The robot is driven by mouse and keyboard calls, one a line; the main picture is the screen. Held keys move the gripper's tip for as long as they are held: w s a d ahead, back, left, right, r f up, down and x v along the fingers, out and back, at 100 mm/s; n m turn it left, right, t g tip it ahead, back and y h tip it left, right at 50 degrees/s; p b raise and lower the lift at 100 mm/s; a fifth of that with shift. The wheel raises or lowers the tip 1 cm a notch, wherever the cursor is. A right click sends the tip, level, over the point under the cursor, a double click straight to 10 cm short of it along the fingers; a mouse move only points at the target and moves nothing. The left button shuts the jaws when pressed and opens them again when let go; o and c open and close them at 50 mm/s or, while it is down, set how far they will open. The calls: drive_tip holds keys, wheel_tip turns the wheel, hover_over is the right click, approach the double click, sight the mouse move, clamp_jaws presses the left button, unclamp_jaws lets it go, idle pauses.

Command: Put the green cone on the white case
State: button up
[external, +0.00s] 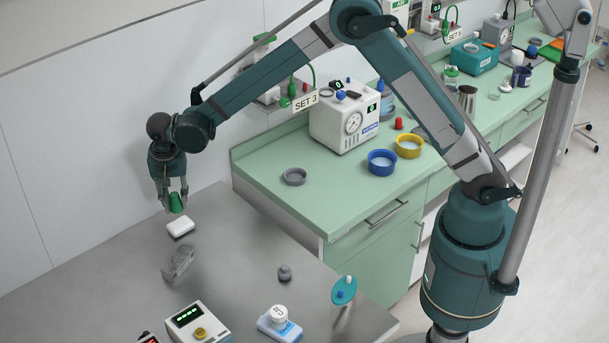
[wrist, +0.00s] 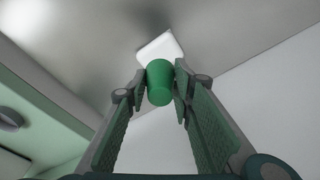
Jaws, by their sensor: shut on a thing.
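The green cone (external: 176,203) is between the fingers of my gripper (external: 174,196), which is shut on it. In the external view it is just above the white case (external: 181,227), which lies at the far left of the grey table. In the wrist view the green cone (wrist: 159,84) sits between the fingertips of my gripper (wrist: 158,85), and the white case (wrist: 162,47) shows behind it, partly hidden by the cone. I cannot tell whether the cone touches the case.
On the grey table (external: 235,262) are a grey crumpled thing (external: 178,263), a small grey knob-like thing (external: 285,272), a device with a green display (external: 198,322) and a blue-and-white thing (external: 279,325). A green counter with a white gauge box (external: 343,118) stands to the right.

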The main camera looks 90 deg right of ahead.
sight(174, 196)
drive_tip(key=shift+f, duration=1)
drive_tip(key=shift+f, duration=0.1)
drive_tip(key=shift+f, duration=1.8)
drive_tip(key=shift+f, duration=0.1)
drive_tip(key=o, duration=0.7)
drive_tip(key=shift+c, duration=0.2)
drive_tip(key=r, duration=0.4)
drive_tip(key=a+r, duration=0.1)
drive_tip(key=r, duration=0.7)
drive_tip(key=shift+s+a+r, duration=0.1)
drive_tip(key=shift+s+a, duration=0.05)
drive_tip(key=shift+a, duration=0.05)
